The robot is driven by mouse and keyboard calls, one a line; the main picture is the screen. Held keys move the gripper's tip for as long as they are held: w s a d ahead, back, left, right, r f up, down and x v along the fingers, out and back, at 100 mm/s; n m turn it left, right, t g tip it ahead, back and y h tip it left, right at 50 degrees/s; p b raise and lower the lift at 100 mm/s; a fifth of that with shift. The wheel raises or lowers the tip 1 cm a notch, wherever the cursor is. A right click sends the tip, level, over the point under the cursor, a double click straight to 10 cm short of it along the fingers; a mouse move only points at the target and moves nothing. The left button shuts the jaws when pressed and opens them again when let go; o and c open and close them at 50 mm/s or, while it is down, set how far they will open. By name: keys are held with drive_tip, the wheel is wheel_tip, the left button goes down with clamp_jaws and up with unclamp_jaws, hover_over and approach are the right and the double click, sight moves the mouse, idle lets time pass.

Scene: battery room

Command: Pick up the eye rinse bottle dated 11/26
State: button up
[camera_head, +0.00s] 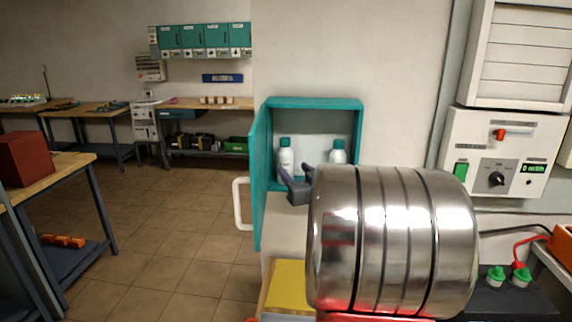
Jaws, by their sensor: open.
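Two white bottles with teal caps stand upright in an open teal wall cabinet (315,103): a left bottle (285,158) and a right bottle (338,154). Their label dates are too small to read, so I cannot tell which is 11/26. My gripper (295,176) is dark grey, open and empty, in front of the cabinet's lower opening. Its fingertips show low between the bottles, nearer the left one, and overlap that bottle's lower part in the picture. I cannot tell the depth gap. My shiny arm hides the lower right of the cabinet.
The cabinet door (259,180) swings open on the left, with a white handle (240,204) in front. A yellow-topped surface (287,278) lies below. A control box (499,150) hangs at right above black batteries (510,301). The tiled floor (180,215) is clear at left.

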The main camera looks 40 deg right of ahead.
sight(288, 163)
drive_tip(key=shift+x, duration=1.05)
drive_tip(key=shift+x, duration=2.6)
drive_tip(key=shift+s+d+f, duration=0.1)
drive_tip(key=shift+d+f, duration=0.05)
drive_tip(key=shift+c, duration=0.6)
drive_tip(key=c, duration=0.9)
